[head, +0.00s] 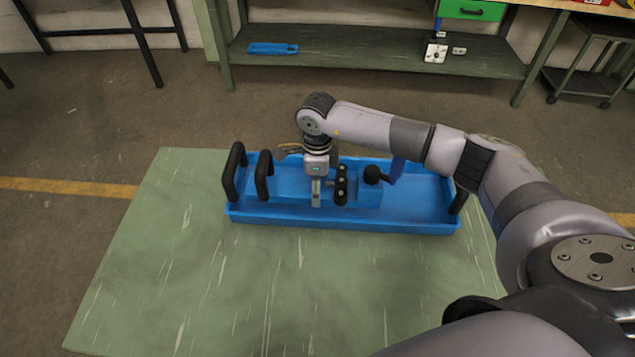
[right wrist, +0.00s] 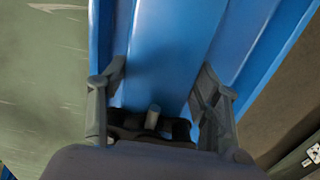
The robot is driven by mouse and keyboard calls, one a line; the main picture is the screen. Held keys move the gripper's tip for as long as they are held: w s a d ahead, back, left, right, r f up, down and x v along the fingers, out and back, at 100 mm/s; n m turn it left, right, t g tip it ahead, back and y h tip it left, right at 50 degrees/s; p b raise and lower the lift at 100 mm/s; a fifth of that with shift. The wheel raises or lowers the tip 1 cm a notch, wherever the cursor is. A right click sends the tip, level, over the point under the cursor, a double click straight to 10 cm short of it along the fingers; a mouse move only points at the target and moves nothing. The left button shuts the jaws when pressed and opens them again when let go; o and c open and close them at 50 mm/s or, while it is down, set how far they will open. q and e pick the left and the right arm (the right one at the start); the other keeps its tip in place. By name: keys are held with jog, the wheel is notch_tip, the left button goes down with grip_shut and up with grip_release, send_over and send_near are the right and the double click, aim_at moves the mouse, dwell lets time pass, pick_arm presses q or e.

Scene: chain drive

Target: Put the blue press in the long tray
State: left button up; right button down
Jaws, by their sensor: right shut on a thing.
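The blue press (head: 287,184) is inside the outline of the long blue tray (head: 405,226), toward its left half. It has a black handle at its left end, dark round parts in the middle and a black ball knob (head: 373,174) at the right. My right gripper (head: 316,193) points down over the press and is shut on it. In the right wrist view my fingers (right wrist: 162,76) sit on either side of the blue press body (right wrist: 168,50). I cannot tell whether the press touches the tray floor. My left gripper is out of view.
The tray stands on a green table (head: 190,260) and has a black handle at each end. The table is clear in front and to the left. Behind, a low shelf (head: 370,50) holds a small blue tray (head: 272,49) and a small white-based device (head: 435,50).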

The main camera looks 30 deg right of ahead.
jog(key=shift+f+b, duration=1.1)
jog(key=shift+f, duration=0.7)
jog(key=shift+f, duration=0.1)
jog(key=c, duration=0.5)
grip_release()
jog(key=shift+s+f, duration=0.1)
jog(key=shift+r, duration=0.25)
notch_tip(320, 180, up, 12)
jog(key=shift+f+b, duration=0.15)
jog(key=shift+b, duration=0.8)
